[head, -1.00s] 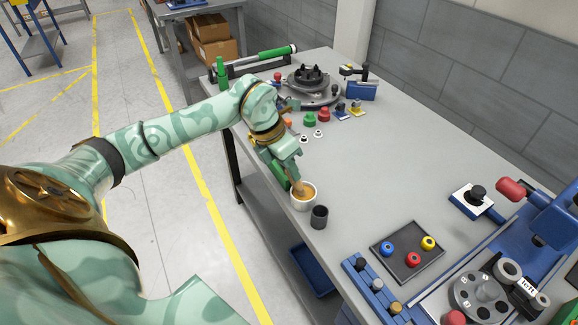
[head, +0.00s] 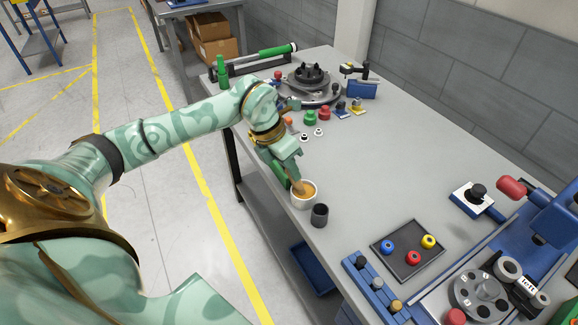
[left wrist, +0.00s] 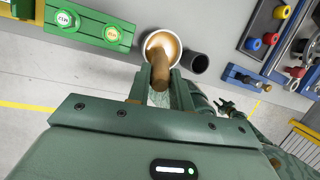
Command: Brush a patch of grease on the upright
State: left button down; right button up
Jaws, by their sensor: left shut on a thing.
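My left gripper (head: 289,166) is shut on a brush with a brown handle (head: 297,186), near the table's left edge. The brush also shows between the fingers in the left wrist view (left wrist: 160,70). Its lower end is at the mouth of a white cup (head: 304,202) that holds orange-tan grease (head: 308,190); the cup is upright on the table. In the left wrist view the grease (left wrist: 170,42) shows past the brush, whose tip I cannot make out clearly. I cannot single out the upright. My right gripper is not in view.
A dark cup (head: 319,215) stands close beside the white cup. A green block (left wrist: 88,22) with round pads lies close by. A dark tray (head: 392,257) with coloured rings and a blue fixture (head: 545,215) are at the right. The table's middle (head: 400,160) is clear.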

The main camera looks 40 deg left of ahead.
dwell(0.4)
pick_arm(q)
notch_tip(320, 180, up, 7)
jog(key=p, duration=0.5)
jog(key=shift+p, duration=0.3)
dwell(0.5)
